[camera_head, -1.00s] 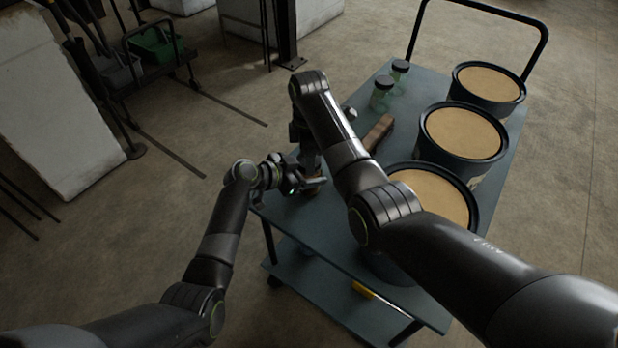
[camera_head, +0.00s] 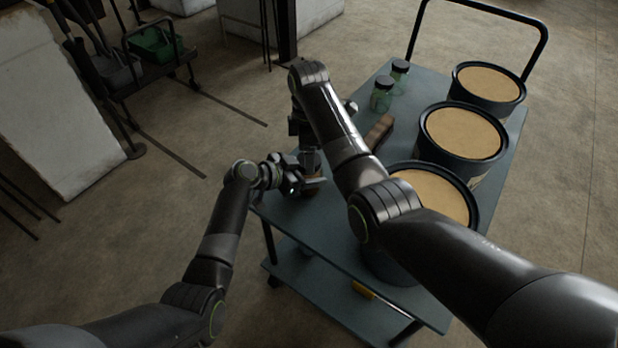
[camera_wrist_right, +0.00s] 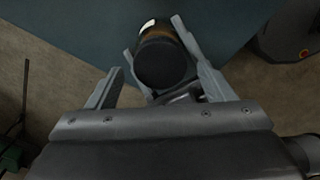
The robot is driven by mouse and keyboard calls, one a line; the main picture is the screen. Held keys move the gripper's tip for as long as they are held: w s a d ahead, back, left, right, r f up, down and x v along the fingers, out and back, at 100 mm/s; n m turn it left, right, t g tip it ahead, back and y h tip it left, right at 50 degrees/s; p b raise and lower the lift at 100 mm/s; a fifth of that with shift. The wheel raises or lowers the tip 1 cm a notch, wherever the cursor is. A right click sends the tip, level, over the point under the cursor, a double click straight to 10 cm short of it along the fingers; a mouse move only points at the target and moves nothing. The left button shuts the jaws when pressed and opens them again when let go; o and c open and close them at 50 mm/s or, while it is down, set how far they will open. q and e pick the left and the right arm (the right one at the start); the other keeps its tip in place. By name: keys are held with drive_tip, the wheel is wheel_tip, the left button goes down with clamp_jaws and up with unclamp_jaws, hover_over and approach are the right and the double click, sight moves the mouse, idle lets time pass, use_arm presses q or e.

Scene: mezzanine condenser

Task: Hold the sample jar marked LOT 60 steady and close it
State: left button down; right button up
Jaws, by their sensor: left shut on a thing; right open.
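The sample jar (camera_head: 311,188) stands at the near left corner of the cart top, mostly hidden behind my grippers. In the right wrist view the jar's round dark lid (camera_wrist_right: 165,62) faces the camera, with amber contents or a band just visible beyond it. No LOT marking is readable. My left gripper (camera_head: 312,183) is shut on the jar from the left side. My right gripper (camera_wrist_right: 152,60) is open above it, with its fingers apart on either side of the lid. I cannot tell from here how tightly the lid sits.
Two greenish jars with dark lids (camera_head: 382,95) (camera_head: 400,74) stand at the back of the blue-grey cart (camera_head: 425,85). A brown block (camera_head: 378,133) lies midway. Three large tan-topped tubs (camera_head: 462,131) line the right side. A yellow object (camera_head: 364,289) lies on the lower shelf.

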drive_tip(key=shift+r, duration=1.3)
drive_tip(key=shift+c, duration=0.2)
wheel_tip(320, 180, up, 4)
drive_tip(key=n, duration=0.5)
drive_tip(key=shift+f+n, duration=0.25)
drive_tip(key=shift+n, duration=0.15)
drive_tip(key=shift+f, duration=4.05)
drive_tip(key=c, duration=1)
